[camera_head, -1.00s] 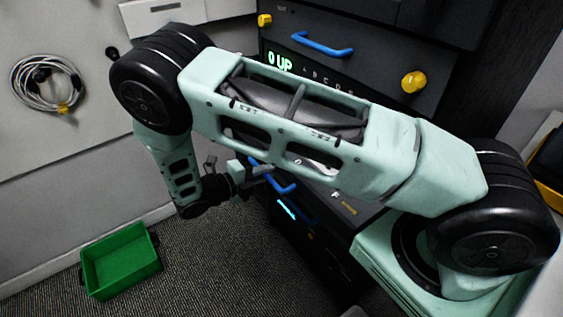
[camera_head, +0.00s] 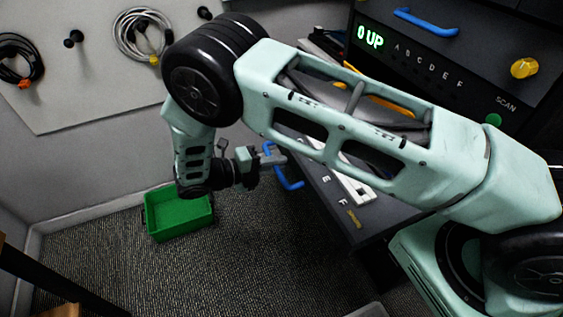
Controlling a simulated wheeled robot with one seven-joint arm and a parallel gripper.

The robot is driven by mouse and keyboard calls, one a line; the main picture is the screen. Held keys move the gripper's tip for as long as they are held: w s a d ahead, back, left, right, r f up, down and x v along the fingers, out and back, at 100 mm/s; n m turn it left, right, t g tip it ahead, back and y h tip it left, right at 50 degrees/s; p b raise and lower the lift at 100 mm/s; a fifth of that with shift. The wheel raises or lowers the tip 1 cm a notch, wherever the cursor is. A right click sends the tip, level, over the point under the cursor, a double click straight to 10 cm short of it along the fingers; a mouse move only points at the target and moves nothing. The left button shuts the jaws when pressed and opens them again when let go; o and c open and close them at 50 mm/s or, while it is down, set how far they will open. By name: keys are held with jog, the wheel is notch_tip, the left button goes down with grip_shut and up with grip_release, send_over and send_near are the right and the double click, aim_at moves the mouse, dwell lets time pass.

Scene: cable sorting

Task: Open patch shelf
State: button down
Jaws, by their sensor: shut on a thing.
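The patch shelf (camera_head: 335,210) is a dark drawer-like shelf with letters such as E and F on its top. It stands out from the cabinet below the lit panel. Its blue handle (camera_head: 291,184) is on its front, facing left. My gripper (camera_head: 276,160) is at the upper part of that handle and shut on it. A white strip (camera_head: 352,188) and some yellow pieces show on the shelf, but my arm hides much of its top.
A green bin (camera_head: 180,222) stands on the carpet below my wrist. The cabinet panel (camera_head: 440,75) reads "0 UP" and has another blue handle (camera_head: 425,22) and a yellow knob (camera_head: 524,67). Coiled cables (camera_head: 143,36) hang on the left wall.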

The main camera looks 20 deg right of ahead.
jog(key=shift+a, duration=0.2)
jog(key=c, duration=1.5)
grip_release()
jog(key=shift+o, duration=0.2)
jog(key=b+v, duration=0.3)
jog(key=v, duration=1.4)
jog(key=shift+a, duration=0.25)
